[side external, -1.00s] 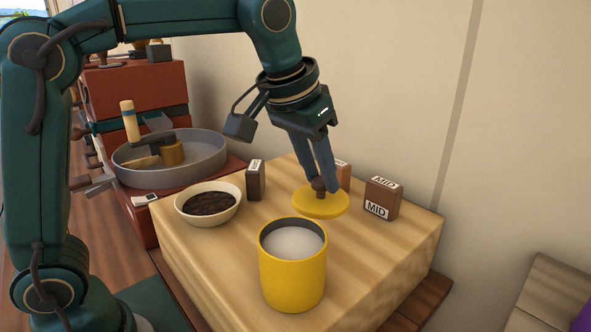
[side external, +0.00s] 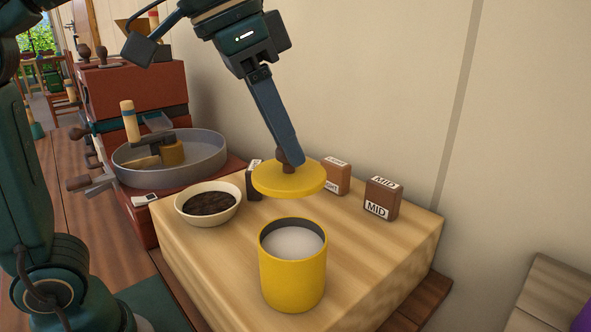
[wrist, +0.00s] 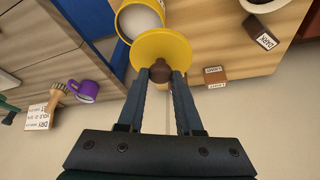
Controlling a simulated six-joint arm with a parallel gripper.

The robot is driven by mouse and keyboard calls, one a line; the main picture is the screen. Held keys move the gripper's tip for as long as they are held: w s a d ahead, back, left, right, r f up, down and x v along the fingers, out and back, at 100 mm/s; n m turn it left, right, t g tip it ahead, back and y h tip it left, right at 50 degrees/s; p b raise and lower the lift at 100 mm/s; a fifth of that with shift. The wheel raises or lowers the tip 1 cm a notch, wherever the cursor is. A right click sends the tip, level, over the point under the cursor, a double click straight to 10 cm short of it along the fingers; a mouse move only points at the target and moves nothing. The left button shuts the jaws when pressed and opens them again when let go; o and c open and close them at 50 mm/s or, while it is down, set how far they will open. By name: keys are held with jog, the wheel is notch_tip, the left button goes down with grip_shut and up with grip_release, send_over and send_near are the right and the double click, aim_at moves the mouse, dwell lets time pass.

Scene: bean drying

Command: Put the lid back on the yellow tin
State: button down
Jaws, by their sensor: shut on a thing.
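The yellow tin (side external: 292,278) stands upright and open on the wooden block, with pale contents inside. It also shows at the top of the wrist view (wrist: 126,24), partly hidden by the lid. The yellow lid (side external: 265,184) is a round disc with a brown knob (wrist: 160,70). My gripper (side external: 292,161) is shut on the knob and holds the lid in the air, roughly level, above and behind the tin. The lid (wrist: 178,49) and the tin are apart in the side view. The gripper's two fingers show on both sides of the knob in the wrist view.
A bowl of dark beans (side external: 234,212) stands left of the tin. Brown blocks, one marked MID (side external: 382,199), stand behind and to the right. A grey round pan (side external: 215,170) sits on the red machine at the left. The block's front right (side external: 375,255) is clear.

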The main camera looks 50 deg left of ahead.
aim_at(283, 189)
jog(key=shift+s+d+r+m, duration=0.25)
jog(key=shift+s+d+m, duration=0.15)
jog(key=shift+d, duration=0.25)
jog(key=shift+s+d+r+m, duration=0.2)
jog(key=shift+s+d+m, duration=0.1)
jog(key=shift+s+d, duration=0.25)
jog(key=shift+s+d+f, duration=0.1)
jog(key=shift+s+d, duration=0.05)
jog(key=shift+d, duration=0.15)
jog(key=shift+f, duration=3.05)
jog(key=shift+f, duration=0.15)
grip_release()
jog(key=shift+r, duration=3.5)
